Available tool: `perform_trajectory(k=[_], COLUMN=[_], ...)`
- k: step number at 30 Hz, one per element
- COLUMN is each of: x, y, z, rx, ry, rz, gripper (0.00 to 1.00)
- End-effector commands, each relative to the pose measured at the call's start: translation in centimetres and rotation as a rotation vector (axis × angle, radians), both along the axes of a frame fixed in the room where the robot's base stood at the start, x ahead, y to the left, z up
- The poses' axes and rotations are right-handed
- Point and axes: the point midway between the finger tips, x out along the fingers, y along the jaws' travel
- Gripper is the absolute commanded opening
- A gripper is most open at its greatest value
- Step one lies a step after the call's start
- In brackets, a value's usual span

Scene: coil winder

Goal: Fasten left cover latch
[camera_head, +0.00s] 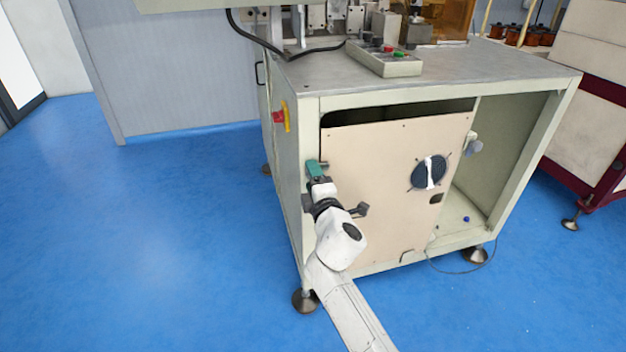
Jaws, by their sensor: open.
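The beige cover panel (375,190) stands in the left part of the cabinet front, with a dark gap above its top edge. My gripper (317,174) is at the panel's upper left edge, by the left cabinet post. It is open. A small green part shows at its tip; I cannot tell whether it belongs to my gripper or to the left latch. The left latch is not clearly seen, and contact cannot be told. My white wrist and arm hide part of the panel's lower left. A grey fitting (474,144) shows right of the panel.
The cabinet (540,85) has an open bay right of the panel. The panel carries a round fan grille (430,173). A red and yellow switch (281,117) sticks out on the left side. A button box (384,58) stands on top. Blue floor is clear at left.

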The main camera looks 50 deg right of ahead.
Motion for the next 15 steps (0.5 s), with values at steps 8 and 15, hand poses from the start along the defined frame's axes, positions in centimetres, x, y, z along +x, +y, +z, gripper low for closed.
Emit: perform_trajectory(k=[8, 15], x=[-1.4, -5.2], y=[0.8, 3.2], z=[0.0, -0.1], rx=[0.001, 0.000], ry=[0.001, 0.002], rz=[0.000, 0.001], gripper=[0.60, 0.60])
